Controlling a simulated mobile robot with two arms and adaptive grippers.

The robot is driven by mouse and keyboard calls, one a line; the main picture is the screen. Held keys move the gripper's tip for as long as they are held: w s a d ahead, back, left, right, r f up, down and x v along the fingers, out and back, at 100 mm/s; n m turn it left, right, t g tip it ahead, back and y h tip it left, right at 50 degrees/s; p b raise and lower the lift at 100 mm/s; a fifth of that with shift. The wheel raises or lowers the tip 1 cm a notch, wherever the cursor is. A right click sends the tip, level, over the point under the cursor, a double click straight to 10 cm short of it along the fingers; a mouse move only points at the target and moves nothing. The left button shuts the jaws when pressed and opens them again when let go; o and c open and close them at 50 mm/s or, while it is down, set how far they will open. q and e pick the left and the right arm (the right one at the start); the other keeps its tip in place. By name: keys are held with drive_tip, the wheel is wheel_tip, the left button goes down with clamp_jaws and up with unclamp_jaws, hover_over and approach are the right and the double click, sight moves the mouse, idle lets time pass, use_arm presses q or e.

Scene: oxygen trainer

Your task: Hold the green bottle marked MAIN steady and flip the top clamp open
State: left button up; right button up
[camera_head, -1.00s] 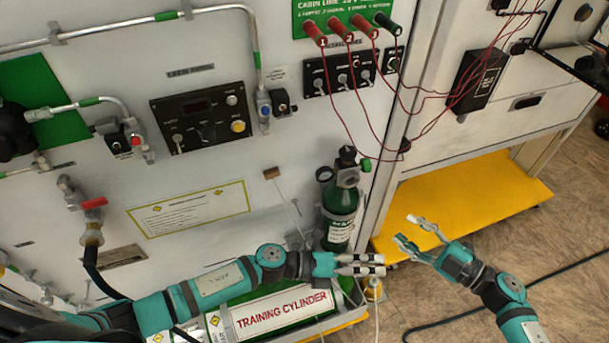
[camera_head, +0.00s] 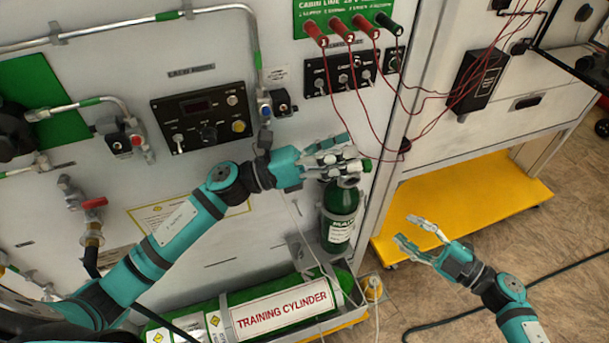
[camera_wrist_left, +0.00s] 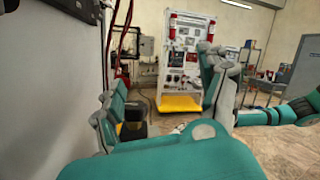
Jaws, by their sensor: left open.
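The green bottle marked MAIN (camera_head: 340,200) stands upright against the white panel in the head view. A grey clamp band (camera_head: 337,215) goes round its body above the label; I cannot tell whether it is latched. My left gripper (camera_head: 345,160) is open at the bottle's top, with its fingers over the valve and gauge, which are mostly hidden. Contact is unclear. In the left wrist view the left gripper's fingers (camera_wrist_left: 165,95) stand apart; I cannot make out the bottle there. My right gripper (camera_head: 416,233) is open and empty, to the right of the bottle and apart from it.
A green TRAINING CYLINDER (camera_head: 235,315) lies below the bottle. Red cables (camera_head: 412,95) hang from the panel's sockets to the right. A yellow platform (camera_head: 470,205) lies behind my right gripper. The floor (camera_head: 560,240) at right is mostly clear, with a black hose.

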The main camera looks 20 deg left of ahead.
use_arm(q)
drive_tip(key=s+a+f+m+y, duration=0.2)
drive_tip(key=a+f+m+y, duration=0.1)
drive_tip(key=a+f, duration=0.4)
drive_tip(key=shift+f+x, duration=0.2)
drive_tip(key=shift+x, duration=1.2)
drive_tip(key=shift+f+x, duration=0.25)
drive_tip(key=shift+x, duration=1.15)
drive_tip(key=shift+f+x, duration=0.2)
drive_tip(key=shift+x, duration=1.2)
drive_tip(key=shift+c, duration=0.4)
